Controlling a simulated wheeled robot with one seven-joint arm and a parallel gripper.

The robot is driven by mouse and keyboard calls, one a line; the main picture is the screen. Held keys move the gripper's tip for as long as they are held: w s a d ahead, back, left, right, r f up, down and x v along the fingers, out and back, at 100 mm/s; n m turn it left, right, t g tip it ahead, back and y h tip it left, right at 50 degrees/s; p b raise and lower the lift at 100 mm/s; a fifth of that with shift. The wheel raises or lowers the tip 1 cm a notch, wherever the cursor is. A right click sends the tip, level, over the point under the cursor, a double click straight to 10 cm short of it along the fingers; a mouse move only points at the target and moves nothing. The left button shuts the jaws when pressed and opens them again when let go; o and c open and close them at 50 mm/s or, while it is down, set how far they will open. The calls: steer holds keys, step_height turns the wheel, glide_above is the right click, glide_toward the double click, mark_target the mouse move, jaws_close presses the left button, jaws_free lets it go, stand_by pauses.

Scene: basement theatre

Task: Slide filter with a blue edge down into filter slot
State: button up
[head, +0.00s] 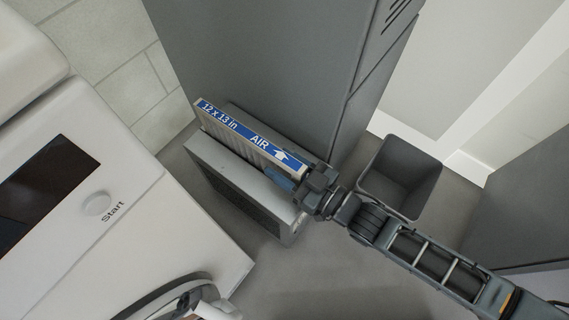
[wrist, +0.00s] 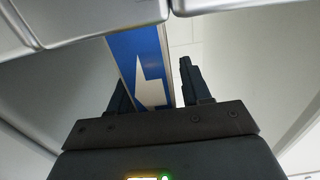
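The filter (head: 232,128) has a blue edge marked "12 x 13 in", "AIR" and an arrow; it stands upright in or just above the grey slot housing (head: 229,183). Its blue edge faces up, well above the housing's front rim. The slot opening and the filter's lower part are hidden. My gripper (head: 288,177) is at the filter's right end, by the arrow. In the wrist view, the blue edge with the white arrow (wrist: 150,88) lies between my two fingers (wrist: 155,85). A gap shows between the filter and the right finger, so the gripper looks open.
A tall grey cabinet (head: 270,55) stands right behind the filter. A grey bin (head: 401,175) is to the right of my gripper. A white washer (head: 110,190) with a "Start" button fills the left. Some bare floor (head: 310,275) lies in front.

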mark_target(303, 180)
steer(key=shift+o, duration=1)
steer(key=shift+s+d, duration=0.25)
steer(key=shift+d, duration=0.2)
steer(key=p+v, duration=0.2)
steer(key=v, duration=0.4)
steer(key=shift+s+d, duration=0.25)
steer(key=shift+s, duration=0.1)
